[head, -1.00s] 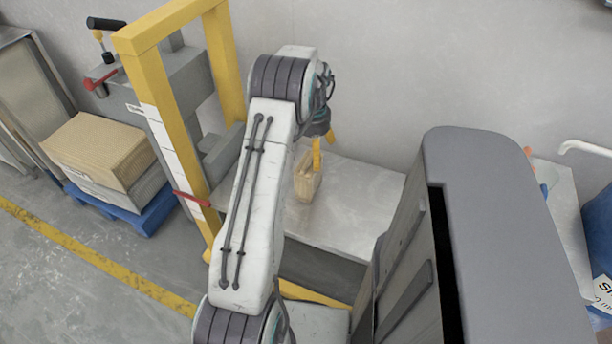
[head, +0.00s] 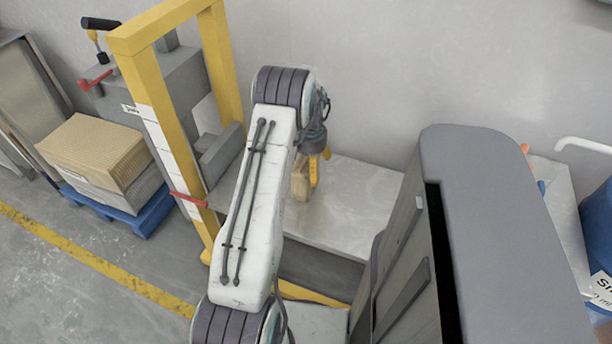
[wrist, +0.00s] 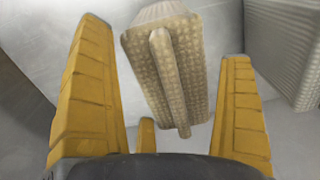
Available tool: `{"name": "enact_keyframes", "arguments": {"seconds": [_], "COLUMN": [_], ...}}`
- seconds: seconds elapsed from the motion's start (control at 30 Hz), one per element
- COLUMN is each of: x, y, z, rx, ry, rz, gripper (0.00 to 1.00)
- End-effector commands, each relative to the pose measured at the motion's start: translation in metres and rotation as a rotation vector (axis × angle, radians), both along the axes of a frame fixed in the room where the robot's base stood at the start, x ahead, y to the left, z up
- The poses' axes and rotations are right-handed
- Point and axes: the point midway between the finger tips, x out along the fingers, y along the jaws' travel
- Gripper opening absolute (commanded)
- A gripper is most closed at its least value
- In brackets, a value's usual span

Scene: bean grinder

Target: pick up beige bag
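The beige bag (head: 300,180) stands on a light metal tabletop (head: 355,205), partly hidden by my arm and a finger in the head view. My gripper (head: 319,164) is open, pointing down right beside the bag. In the wrist view there is a gap on both sides between the bag and the fingers of my gripper (wrist: 164,45); I see no contact.
A yellow frame (head: 170,120) with a grey machine stands left of the table. A large grey casing (head: 490,190) stands at the right. Cardboard (head: 95,150) lies on a blue pallet (head: 125,220) at the left. The tabletop right of the bag is clear.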

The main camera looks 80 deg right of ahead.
Motion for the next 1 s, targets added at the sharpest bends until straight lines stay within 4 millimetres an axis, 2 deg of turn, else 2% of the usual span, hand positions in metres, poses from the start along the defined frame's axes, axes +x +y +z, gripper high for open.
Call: {"name": "enact_keyframes", "arguments": {"seconds": [0.07,0.6,1.0], "x": [0.0,0.0,-0.0001], "y": [0.0,-0.0002,-0.0011], "z": [0.0002,0.0006,0.0073], "rx": [0.0,-0.001,-0.004], "ry": [0.0,0.0,0.0], "rz": [0.0,0.0,0.0], "gripper": [0.89,0.42,0.41]}}
